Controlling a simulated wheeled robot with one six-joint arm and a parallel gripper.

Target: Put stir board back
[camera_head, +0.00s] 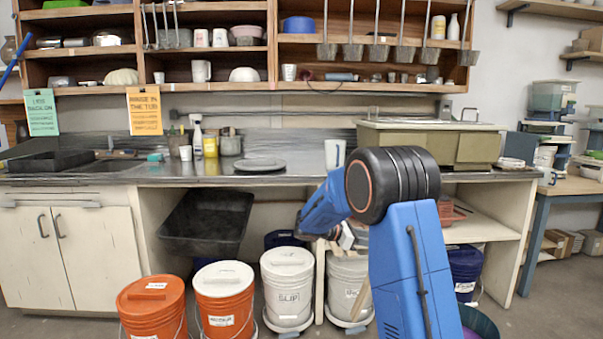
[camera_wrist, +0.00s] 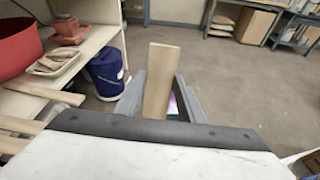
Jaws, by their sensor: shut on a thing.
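A flat, pale wooden stir board (camera_wrist: 157,80) stands between the two grey fingers of my gripper (camera_wrist: 159,97) in the wrist view. My gripper is shut on it, and the board's upper end sticks out beyond the fingers. The board's lower part is hidden behind the gripper body. In the head view my arm hides most of the gripper, in front of the grey lidded bucket (camera_head: 347,272). A tan wooden strip (camera_head: 360,300) shows in front of that bucket; I cannot tell if it is the held board. More wooden slats (camera_wrist: 42,92) lie at left in the wrist view.
A white lidded bucket (camera_head: 288,285) and orange buckets (camera_head: 224,295) stand left of my arm. A dark blue bucket (camera_head: 464,270) stands at right, also seen in the wrist view (camera_wrist: 107,74). The counter (camera_head: 300,172) overhangs them. Open floor (camera_wrist: 250,95) lies to the right.

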